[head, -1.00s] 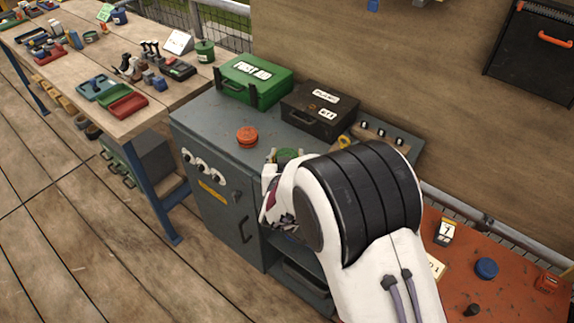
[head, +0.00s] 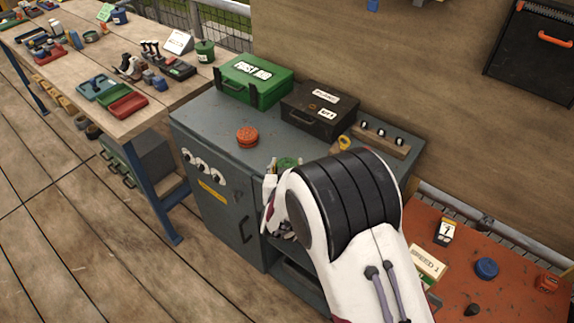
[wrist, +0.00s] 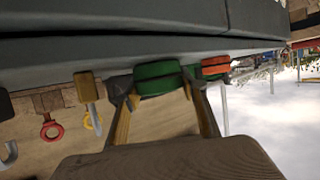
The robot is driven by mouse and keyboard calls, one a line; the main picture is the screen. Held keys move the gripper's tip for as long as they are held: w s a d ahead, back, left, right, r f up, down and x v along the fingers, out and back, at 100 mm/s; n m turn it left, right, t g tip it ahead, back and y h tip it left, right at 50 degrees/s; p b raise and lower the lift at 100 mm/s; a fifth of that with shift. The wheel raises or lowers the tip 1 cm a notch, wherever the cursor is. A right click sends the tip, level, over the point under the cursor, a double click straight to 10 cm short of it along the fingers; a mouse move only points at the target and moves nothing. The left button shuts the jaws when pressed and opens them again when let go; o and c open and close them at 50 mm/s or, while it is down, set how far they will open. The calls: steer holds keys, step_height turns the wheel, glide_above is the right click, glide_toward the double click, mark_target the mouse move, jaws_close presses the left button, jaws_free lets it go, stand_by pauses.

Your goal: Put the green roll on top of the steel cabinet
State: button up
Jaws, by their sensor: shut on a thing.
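The green roll (head: 287,163) is in my gripper (head: 284,172), over the right part of the steel cabinet's top in the head view. The wrist view, which is upside down, shows the green roll (wrist: 157,78) between the two fingers of my gripper (wrist: 158,84), with the steel cabinet (wrist: 110,52) right against it in the picture. I cannot tell whether the roll touches the top. The steel cabinet (head: 205,118) is grey, with knobs and a yellow label on its front. My arm hides part of its right side.
An orange roll (head: 247,137) lies on the cabinet top. A green first aid box (head: 256,82) and a black case (head: 319,110) stand behind it. A yellow ring-ended item (head: 344,142) is close behind my gripper. The cabinet's front left top is clear.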

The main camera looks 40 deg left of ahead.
steer(key=shift+f, duration=0.1)
steer(key=o, duration=1.2)
steer(key=shift+c, duration=0.2)
steer(key=shift+s+d+r, duration=0.35)
steer(key=shift+s+r, duration=0.05)
steer(key=shift+s, duration=0.1)
steer(key=v, duration=1)
steer(key=shift+s+d, duration=0.2)
steer(key=shift+s, duration=0.15)
steer(key=shift+w+r, duration=0.1)
